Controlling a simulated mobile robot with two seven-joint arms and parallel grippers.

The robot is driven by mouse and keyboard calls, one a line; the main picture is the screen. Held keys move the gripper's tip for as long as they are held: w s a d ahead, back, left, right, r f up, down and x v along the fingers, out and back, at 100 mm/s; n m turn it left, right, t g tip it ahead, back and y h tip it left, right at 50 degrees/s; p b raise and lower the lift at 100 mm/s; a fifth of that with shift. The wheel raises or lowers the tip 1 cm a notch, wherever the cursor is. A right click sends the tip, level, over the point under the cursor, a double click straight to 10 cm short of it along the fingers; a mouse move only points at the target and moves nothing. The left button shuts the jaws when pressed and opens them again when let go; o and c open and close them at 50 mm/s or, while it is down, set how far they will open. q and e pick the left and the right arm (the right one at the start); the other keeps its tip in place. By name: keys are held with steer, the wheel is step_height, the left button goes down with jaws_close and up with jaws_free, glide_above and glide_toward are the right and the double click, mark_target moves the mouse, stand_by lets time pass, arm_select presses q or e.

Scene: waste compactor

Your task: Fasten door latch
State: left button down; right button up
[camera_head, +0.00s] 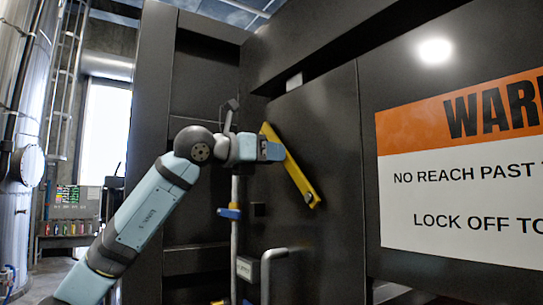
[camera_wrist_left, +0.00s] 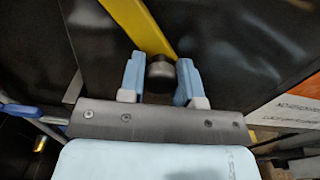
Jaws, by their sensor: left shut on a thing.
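The door latch is a yellow bar (camera_head: 297,178) on the dark door (camera_head: 335,150). It lies tilted, its upper end to the left and its lower end to the right. In the left wrist view the yellow bar (camera_wrist_left: 142,25) runs down to a dark round knob (camera_wrist_left: 160,68). My left gripper (camera_head: 272,151) is at the upper part of the bar and hides some of it. In the left wrist view its blue fingers (camera_wrist_left: 160,80) stand on either side of the knob, shut on it. My right gripper is in neither view.
A white and orange warning sign (camera_head: 460,175) is on the dark panel at the right. A grey bent handle (camera_head: 267,270) stands below the latch. A vertical pole with a blue clamp (camera_head: 230,213) is left of the door. A ladder (camera_head: 66,75) and metal tank are far left.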

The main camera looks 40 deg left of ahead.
arm_select(q)
steer(key=a+f+n+b, duration=0.1)
steer(key=f+b, duration=0.1)
steer(key=w+a+f+n+b, duration=0.1)
steer(key=f+n+b, duration=0.1)
steer(key=a+f+n+b, duration=0.1)
steer(key=n+b, duration=0.1)
steer(key=shift+w+f+b, duration=0.15)
steer(key=shift+f+b, duration=0.2)
steer(key=shift+f, duration=0.05)
steer(key=f+n+b, duration=0.2)
steer(key=n, duration=0.1)
steer(key=shift+w+a+f, duration=0.1)
steer(key=shift+a+f, duration=0.1)
steer(key=shift+f, duration=0.1)
steer(key=shift+f+n+b, duration=0.4)
steer(key=shift+n+b, duration=0.1)
steer(key=shift+b, duration=0.05)
steer(key=shift+f, duration=0.1)
steer(key=c, duration=0.8)
jaws_free()
